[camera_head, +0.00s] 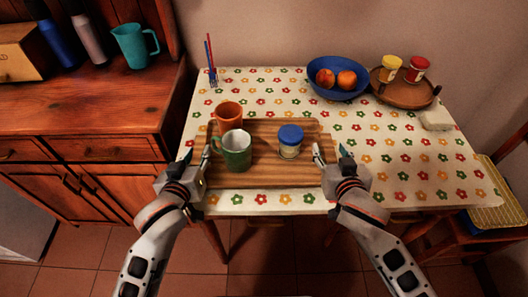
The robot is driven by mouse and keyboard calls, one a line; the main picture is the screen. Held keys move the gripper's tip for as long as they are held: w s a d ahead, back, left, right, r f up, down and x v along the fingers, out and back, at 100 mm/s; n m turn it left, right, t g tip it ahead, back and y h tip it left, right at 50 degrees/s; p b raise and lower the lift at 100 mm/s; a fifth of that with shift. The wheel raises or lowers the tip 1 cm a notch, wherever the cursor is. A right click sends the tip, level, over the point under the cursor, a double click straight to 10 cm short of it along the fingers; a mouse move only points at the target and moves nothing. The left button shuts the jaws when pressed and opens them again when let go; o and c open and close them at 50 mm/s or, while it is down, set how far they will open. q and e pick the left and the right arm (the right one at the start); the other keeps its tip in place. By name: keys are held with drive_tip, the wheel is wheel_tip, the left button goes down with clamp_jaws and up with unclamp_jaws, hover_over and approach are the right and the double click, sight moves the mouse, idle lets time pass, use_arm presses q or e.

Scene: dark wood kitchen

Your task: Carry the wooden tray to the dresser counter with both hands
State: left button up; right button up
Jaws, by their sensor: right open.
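The wooden tray (264,176) lies flat near the front edge of the table. It bears an orange mug (228,115), a green mug (236,155) with a white inside, and a jar with a blue lid (290,140). My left gripper (197,155) is at the tray's left edge, its fingers on either side of it; whether they press on the rim cannot be told. My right gripper (330,152) is open at the tray's right edge. The dresser counter (95,108) is at the left, beside the table.
The dresser counter holds a teal pitcher (134,46), bottles (88,38) and a wooden box (22,52); its front part is clear. On the table (270,90) stand a blue bowl (338,92) of fruit and a round tray (405,94) with two jars. A chair (500,210) is at right.

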use_arm(q)
drive_tip(key=shift+w+f, duration=0.15)
drive_tip(key=shift+w, duration=0.4)
use_arm(e)
drive_tip(key=shift+w+f, duration=0.25)
drive_tip(key=shift+w, duration=0.3)
use_arm(q)
clamp_jaws()
use_arm(e)
drive_tip(key=c, duration=0.9)
clamp_jaws()
drive_tip(key=shift+r, duration=0.2)
